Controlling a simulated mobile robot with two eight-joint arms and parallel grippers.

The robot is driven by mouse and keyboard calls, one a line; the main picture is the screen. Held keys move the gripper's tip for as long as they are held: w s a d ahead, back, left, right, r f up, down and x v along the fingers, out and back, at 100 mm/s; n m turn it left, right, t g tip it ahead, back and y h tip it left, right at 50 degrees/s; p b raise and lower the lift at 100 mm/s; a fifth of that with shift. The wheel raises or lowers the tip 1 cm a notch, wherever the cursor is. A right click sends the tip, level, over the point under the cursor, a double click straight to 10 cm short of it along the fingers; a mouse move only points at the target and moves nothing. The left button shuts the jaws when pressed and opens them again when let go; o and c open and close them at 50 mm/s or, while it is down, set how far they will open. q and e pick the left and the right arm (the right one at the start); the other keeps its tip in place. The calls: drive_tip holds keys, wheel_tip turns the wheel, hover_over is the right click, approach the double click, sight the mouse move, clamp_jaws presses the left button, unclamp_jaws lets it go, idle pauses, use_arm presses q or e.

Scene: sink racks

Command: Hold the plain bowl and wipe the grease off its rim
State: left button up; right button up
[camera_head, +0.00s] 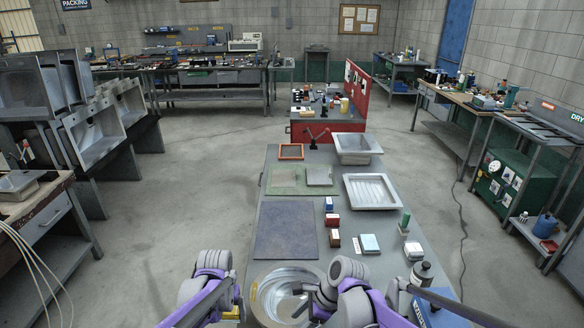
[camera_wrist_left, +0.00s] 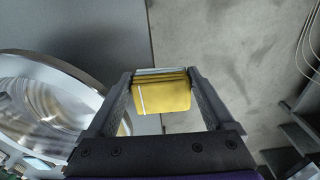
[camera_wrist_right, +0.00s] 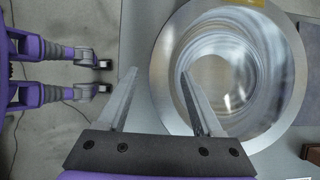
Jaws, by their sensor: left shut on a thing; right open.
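The plain metal bowl (camera_head: 262,311) stands on the near end of the bench; it also shows in the left wrist view (camera_wrist_left: 45,105) and the right wrist view (camera_wrist_right: 165,75). A yellow patch (camera_head: 253,291) lies on the left part of its rim. My left gripper (camera_head: 238,306) is shut on a yellow folded cloth or sponge (camera_wrist_left: 163,95), just left of the bowl and apart from it. My right gripper (camera_wrist_right: 158,72) is open and empty over the bowl's right side, one finger across the rim and the other outside it in the wrist view. Whether it touches the bowl is unclear.
A dark blue mat (camera_head: 285,232) lies beyond the bowl. Further back are a ribbed tray (camera_head: 375,192) and a metal basin (camera_head: 357,147). Floor lies left of the bench.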

drive_tip(key=x, duration=0.1)
drive_tip(key=b+x, duration=0.1)
drive_tip(key=x, duration=0.1)
drive_tip(key=shift+s+f, duration=0.3)
drive_tip(key=shift+s, duration=0.05)
drive_tip(key=shift+w+a+f+b, duration=0.25)
drive_tip(key=shift+f+b, duration=0.1)
drive_tip(key=shift+b, duration=0.1)
use_arm(q)
drive_tip(key=f, duration=0.1)
drive_tip(key=s+f, duration=0.1)
drive_tip(key=f, duration=0.1)
drive_tip(key=s+f, duration=0.1)
drive_tip(key=shift+s+f, duration=0.15)
drive_tip(key=shift+f, duration=0.1)
use_arm(e)
drive_tip(key=c, duration=1)
